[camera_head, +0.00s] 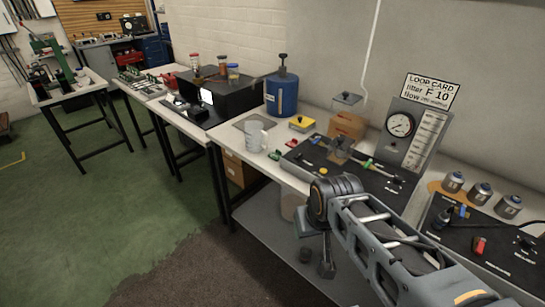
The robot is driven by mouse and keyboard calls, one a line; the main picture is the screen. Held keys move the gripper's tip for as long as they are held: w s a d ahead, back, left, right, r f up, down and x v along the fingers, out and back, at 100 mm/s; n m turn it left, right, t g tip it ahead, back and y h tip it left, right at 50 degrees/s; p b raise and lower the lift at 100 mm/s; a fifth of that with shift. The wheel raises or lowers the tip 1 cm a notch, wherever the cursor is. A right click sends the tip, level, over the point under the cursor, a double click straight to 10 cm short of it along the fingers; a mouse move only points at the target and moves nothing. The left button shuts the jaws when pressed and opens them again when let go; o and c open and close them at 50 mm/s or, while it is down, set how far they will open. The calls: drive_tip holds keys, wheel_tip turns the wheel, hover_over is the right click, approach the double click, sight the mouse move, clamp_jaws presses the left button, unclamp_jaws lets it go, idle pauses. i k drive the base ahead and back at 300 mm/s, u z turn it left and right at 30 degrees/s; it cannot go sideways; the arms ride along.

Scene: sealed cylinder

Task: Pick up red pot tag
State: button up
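A small red piece (293,144), which looks like the red pot tag, lies on the white bench top to the right of a pale mug (256,134). A similar green piece (275,155) lies just in front of it, apart from it. My gripper (326,269) hangs down below the end joint of my arm, in front of the bench and lower than its top. It is well apart from the red piece, toward the viewer. Its fingers are small and dark, and I cannot make out whether they are apart.
A black panel with valves (343,172) lies right of the tags. Another black panel (470,245) with metal canisters is at the right. Green floor (100,190) is clear at the left.

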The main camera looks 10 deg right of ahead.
sight(292, 144)
drive_tip(key=u, duration=1.35)
drive_tip(key=i, duration=2.35)
drive_tip(key=z, duration=3.15)
drive_tip(key=i, duration=0.45)
drive_tip(key=u, duration=0.05)
